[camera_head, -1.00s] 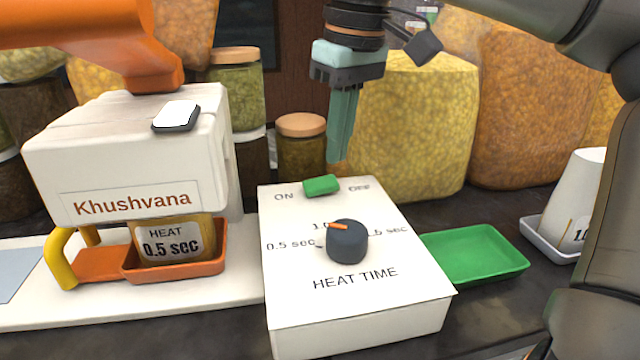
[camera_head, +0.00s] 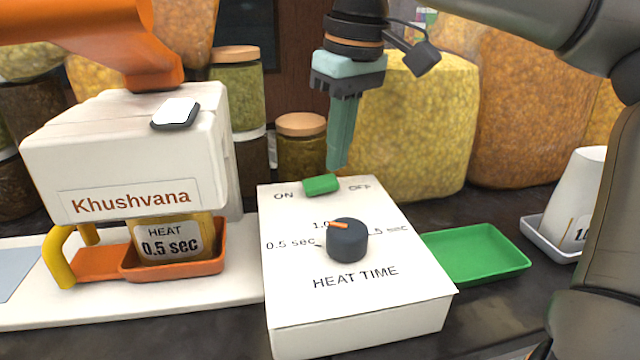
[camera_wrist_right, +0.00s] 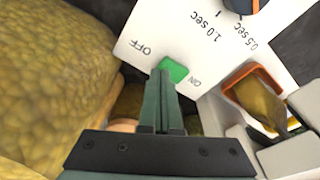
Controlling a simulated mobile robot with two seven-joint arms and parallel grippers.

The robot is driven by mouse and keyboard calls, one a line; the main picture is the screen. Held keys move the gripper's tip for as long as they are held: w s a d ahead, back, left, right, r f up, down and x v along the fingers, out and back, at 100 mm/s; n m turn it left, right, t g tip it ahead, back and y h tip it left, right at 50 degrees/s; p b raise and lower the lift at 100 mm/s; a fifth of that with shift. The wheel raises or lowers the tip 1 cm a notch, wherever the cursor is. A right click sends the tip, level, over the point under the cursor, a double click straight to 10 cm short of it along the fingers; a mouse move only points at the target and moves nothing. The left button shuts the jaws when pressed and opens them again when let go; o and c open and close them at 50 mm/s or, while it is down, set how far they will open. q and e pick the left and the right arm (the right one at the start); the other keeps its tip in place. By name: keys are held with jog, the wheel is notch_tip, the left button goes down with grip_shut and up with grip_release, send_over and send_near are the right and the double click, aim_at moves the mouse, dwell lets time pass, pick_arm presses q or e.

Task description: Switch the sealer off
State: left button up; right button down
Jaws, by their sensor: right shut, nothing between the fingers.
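The sealer's white control box (camera_head: 350,295) stands mid-counter. Its green switch (camera_head: 321,185) sits between the ON and OFF labels; I cannot tell which way it is set. The dark heat time knob (camera_head: 347,240) has an orange pointer toward 1.0 sec. My right gripper (camera_head: 337,165) is shut and empty, pointing down just above and behind the switch's OFF side. In the right wrist view the shut fingers (camera_wrist_right: 161,125) overlap the near edge of the green switch (camera_wrist_right: 173,71); contact is unclear. My left gripper is not in view.
The white sealer head (camera_head: 120,150) with an orange arm is at left, over an orange tray (camera_head: 215,262) holding a labelled packet. A green tray (camera_head: 480,255) and a white cup (camera_head: 578,195) are at right. Jars and large yellow and orange sacks stand behind.

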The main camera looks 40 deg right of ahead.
aim_at(337, 181)
jog(key=shift+f, duration=0.8)
notch_tip(337, 181, up, 3)
jog(key=shift+f+p, duration=0.15)
jog(key=shift+p, duration=0.65)
jog(key=shift+r, duration=2.2)
